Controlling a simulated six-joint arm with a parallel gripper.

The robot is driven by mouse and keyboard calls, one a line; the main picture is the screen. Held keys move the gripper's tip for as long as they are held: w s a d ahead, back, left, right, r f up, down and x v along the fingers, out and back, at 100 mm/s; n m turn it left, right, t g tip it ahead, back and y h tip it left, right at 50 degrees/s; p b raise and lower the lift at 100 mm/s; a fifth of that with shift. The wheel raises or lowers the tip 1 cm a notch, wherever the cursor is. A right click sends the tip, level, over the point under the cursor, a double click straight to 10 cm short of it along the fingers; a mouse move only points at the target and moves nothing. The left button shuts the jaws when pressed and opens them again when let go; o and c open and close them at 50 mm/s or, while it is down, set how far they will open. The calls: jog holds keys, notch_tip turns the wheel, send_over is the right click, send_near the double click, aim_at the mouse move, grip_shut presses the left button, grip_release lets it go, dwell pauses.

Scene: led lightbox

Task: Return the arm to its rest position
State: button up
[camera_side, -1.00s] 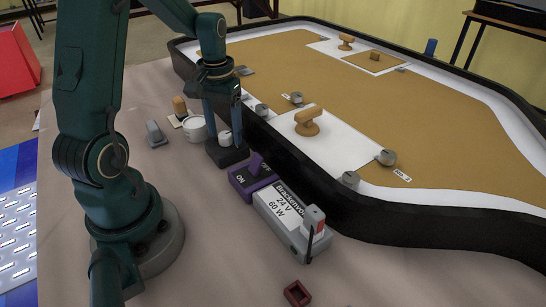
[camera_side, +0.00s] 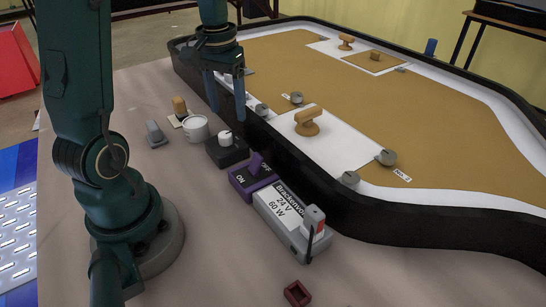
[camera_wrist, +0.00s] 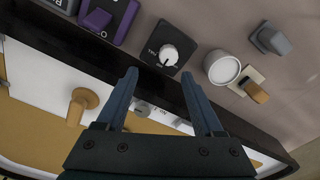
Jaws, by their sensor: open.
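My gripper (camera_side: 228,98) is open and empty, pointing down above the near left edge of the lightbox (camera_side: 292,152). Its two blue fingers also show in the wrist view (camera_wrist: 168,103), apart with nothing between them. A black dial box with a white knob (camera_side: 226,148) sits on the table below and in front of the fingers, apart from them; it shows in the wrist view too (camera_wrist: 167,54). My upper arm runs out of the top of the side view.
A purple ON/OFF switch (camera_side: 250,178) and a grey power unit (camera_side: 290,222) stand along the lightbox wall. A white cup (camera_side: 195,128), a grey clip-like piece (camera_side: 155,133) and a wooden-handled piece (camera_side: 180,107) lie left of the dial. A small dark red square (camera_side: 297,293) lies in front.

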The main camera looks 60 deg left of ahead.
jog(key=s+d+r+m+t, duration=0.2)
jog(key=s+d, duration=0.2)
jog(key=d, duration=0.3)
jog(key=s+d+r+m+t, duration=0.2)
jog(key=s+d+m+t, duration=0.1)
jog(key=d, duration=0.5)
jog(key=shift+s+d+r, duration=0.2)
jog(key=shift+s+r, duration=0.2)
jog(key=shift+s, duration=0.4)
